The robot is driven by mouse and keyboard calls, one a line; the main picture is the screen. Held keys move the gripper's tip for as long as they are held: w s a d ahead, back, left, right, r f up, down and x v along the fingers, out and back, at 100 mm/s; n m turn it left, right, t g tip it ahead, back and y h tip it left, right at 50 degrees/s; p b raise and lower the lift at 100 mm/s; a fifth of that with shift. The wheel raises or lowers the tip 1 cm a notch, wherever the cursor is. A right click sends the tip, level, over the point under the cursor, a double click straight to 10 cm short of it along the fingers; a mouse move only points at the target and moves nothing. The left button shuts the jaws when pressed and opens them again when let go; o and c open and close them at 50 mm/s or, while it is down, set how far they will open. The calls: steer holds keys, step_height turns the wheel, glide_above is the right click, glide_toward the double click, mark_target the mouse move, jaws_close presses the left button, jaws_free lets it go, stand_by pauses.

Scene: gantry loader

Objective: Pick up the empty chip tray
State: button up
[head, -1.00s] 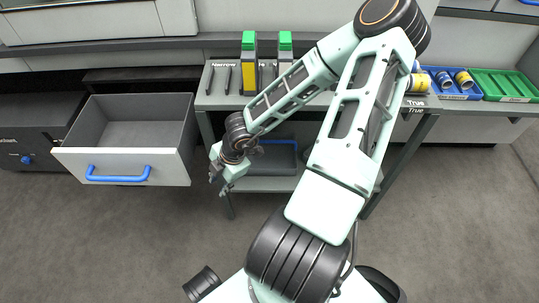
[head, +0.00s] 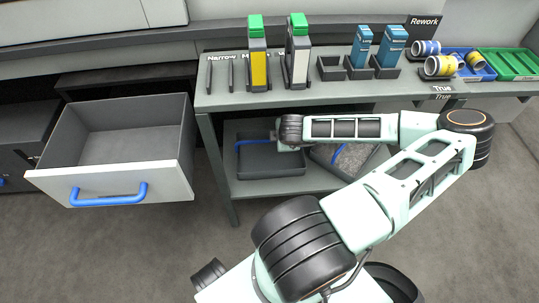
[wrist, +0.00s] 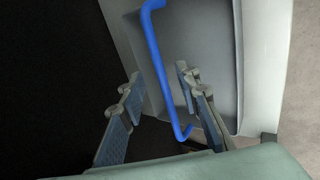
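The empty chip tray (head: 270,166) is a dark grey, shallow tray with a blue bar handle (head: 253,141). It sits on the lower shelf at the left, and no chips show in it. In the wrist view the grey tray (wrist: 205,45) fills the upper middle, with its blue handle (wrist: 163,70) running between my fingers. My gripper (wrist: 159,73) is open, one finger on each side of the handle; I see no clear contact. In the head view my wrist is over the tray's right side, and the fingers are hard to make out.
A second tray (head: 350,158) with grey material in it and a blue handle lies to the right on the shelf. The worktop (head: 225,97) is close above. An open drawer (head: 110,180) juts out at the left. Floor in front is clear.

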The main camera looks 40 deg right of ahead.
steer(key=b+x, duration=0.3)
steer(key=x, duration=0.3)
steer(key=shift+w+d+f, duration=0.1)
steer(key=shift+w+f, duration=0.05)
steer(key=shift+f, duration=0.05)
jaws_close()
steer(key=shift+r, duration=0.1)
stand_by(0.4)
